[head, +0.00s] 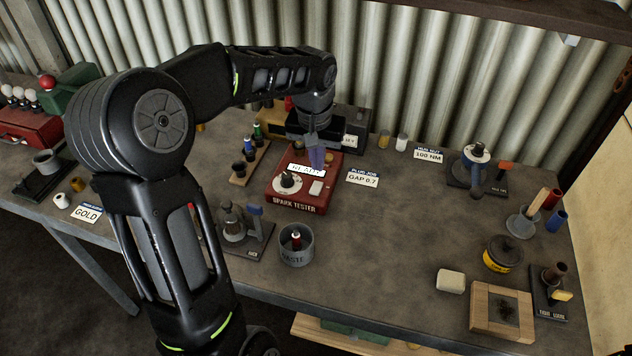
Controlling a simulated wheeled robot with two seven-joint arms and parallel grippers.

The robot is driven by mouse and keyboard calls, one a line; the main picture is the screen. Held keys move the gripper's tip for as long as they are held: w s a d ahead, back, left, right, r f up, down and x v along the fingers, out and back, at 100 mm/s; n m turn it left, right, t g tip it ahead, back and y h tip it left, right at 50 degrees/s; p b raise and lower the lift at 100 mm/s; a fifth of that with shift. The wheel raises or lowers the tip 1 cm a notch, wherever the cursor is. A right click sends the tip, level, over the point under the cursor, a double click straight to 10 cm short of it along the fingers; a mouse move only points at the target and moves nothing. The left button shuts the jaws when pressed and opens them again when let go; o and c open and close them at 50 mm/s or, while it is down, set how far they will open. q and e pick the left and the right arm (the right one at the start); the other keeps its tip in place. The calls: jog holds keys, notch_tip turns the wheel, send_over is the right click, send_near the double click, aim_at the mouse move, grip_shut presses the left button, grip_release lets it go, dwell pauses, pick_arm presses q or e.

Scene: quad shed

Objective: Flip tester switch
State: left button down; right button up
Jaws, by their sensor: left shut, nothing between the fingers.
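The red spark tester (300,207) stands on the bench at the middle of the head view. Its top carries a round dial (287,181) at the left, a pale switch-like block (317,188) at the right, and a white label (302,170) behind them. My left gripper (316,160) is shut and empty, pointing down over the back part of the tester. It covers part of the label; whether it touches the tester I cannot tell. My right gripper is not in view.
A rack with small bottles (243,168) stands left of the tester, and the "GAP 0.7" card (362,179) lies right. A grey waste tin (297,250) stands in front. A dark box (348,122) is behind. The bench (400,230) is clear at centre right.

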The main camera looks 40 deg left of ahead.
pick_arm(q)
jog(key=shift+r+p, duration=0.55)
jog(key=shift+r, duration=0.6)
